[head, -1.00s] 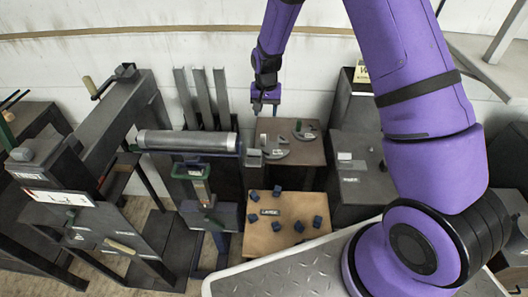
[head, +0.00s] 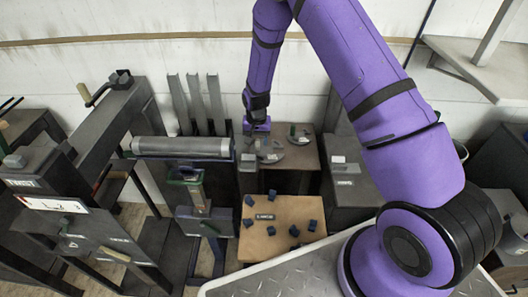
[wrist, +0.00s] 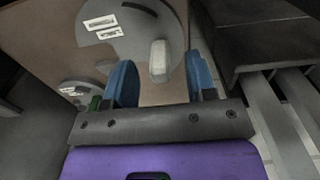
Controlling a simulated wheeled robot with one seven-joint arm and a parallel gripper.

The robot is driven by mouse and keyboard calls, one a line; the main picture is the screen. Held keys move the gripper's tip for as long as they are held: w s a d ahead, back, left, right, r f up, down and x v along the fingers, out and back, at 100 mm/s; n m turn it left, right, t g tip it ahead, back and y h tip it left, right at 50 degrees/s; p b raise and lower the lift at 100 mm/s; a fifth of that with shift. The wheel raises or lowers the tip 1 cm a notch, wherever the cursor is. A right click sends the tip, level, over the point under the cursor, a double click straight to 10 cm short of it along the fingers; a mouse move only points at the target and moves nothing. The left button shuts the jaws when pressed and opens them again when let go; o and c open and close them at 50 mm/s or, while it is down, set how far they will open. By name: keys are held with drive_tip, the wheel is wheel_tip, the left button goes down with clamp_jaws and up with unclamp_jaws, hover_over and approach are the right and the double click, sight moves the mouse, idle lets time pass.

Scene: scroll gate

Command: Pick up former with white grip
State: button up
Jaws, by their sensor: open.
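The former with the white grip is a flat grey rounded plate (wrist: 128,38) with white labels, lying on a brown table. Its upright white grip (wrist: 158,60) stands between my gripper's (wrist: 160,66) two blue fingers in the wrist view, with a gap on both sides. My gripper is open and holds nothing. In the head view my gripper (head: 258,142) is low over the table's left part and partly hides this former (head: 270,156). A second former with a green grip (head: 292,130) lies behind it to the right.
The brown table (head: 308,158) is small. A roller machine (head: 182,146) stands close on its left, with upright grey bars behind. A dark cabinet (head: 347,185) is on the right. A wooden board (head: 270,238) with several dark blue knobs is in front.

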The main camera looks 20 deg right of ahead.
wheel_tip(320, 180, down, 3)
drive_tip(key=shift+r, duration=0.15)
clamp_jaws()
drive_tip(key=shift+r, duration=0.15)
